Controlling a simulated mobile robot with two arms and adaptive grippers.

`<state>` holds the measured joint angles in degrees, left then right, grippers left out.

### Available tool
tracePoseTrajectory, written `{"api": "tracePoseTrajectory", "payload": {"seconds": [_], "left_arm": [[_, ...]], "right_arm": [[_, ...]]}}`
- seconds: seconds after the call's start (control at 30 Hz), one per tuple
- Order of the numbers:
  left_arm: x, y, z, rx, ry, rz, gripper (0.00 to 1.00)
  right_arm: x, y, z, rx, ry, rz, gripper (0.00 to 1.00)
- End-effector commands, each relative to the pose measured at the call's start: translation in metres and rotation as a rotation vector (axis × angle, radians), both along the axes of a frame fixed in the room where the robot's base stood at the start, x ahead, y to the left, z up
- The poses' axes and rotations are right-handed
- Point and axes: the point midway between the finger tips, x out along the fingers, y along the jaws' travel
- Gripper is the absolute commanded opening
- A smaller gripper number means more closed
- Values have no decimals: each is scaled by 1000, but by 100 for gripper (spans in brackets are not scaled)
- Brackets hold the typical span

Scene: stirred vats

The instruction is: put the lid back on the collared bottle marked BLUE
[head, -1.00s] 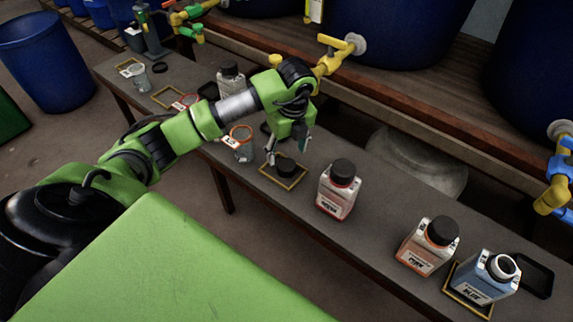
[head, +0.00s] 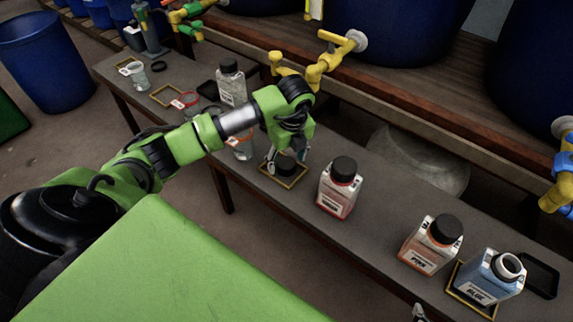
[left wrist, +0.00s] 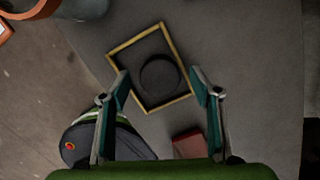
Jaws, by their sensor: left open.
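The collared bottle marked BLUE (head: 486,281) stands upright at the right end of the bench, inside a yellow frame, its pale neck uncovered. A round black lid (left wrist: 160,77) lies inside another yellow square frame (head: 283,183) near the bench's middle. My left gripper (left wrist: 162,88) is open and empty, pointing down over this lid, with its fingers on either side of it in the left wrist view. In the head view the left gripper partly hides the lid. A small tip at the bottom edge seems to be my right gripper (head: 419,313); its jaws cannot be made out.
A capped bottle marked PINK (head: 431,245) stands just left of the BLUE one. A capped red bottle (head: 338,188) stands right of the left gripper. A black tray (head: 539,275) lies behind BLUE. Yellow taps (head: 335,55) overhang the bench's back.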

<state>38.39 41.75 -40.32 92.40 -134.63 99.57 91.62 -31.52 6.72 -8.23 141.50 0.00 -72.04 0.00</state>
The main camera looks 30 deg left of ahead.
Motion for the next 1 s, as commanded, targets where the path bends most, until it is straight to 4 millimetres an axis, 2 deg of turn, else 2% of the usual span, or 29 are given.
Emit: {"api": "tracePoseTrajectory", "payload": {"seconds": [0.13, 0.23, 0.27, 0.77, 1.0], "left_arm": [[0, 0, 0, 0, 0, 0, 55], [0, 0, 0, -1, 0, 0, 29], [0, 0, 0, -1, 0, 0, 26], [0, 0, 4, 0, -1, 0, 26], [1, 0, 23, -1, -3, 0, 26]], "right_arm": [[0, 0, 0, 0, 1, 0, 75], [0, 0, 0, 0, 2, 0, 75], [0, 0, 0, 0, 2, 0, 75], [-3, -1, 0, -3, 16, 0, 75], [-36, -12, -14, -34, 157, -14, 75]]}}
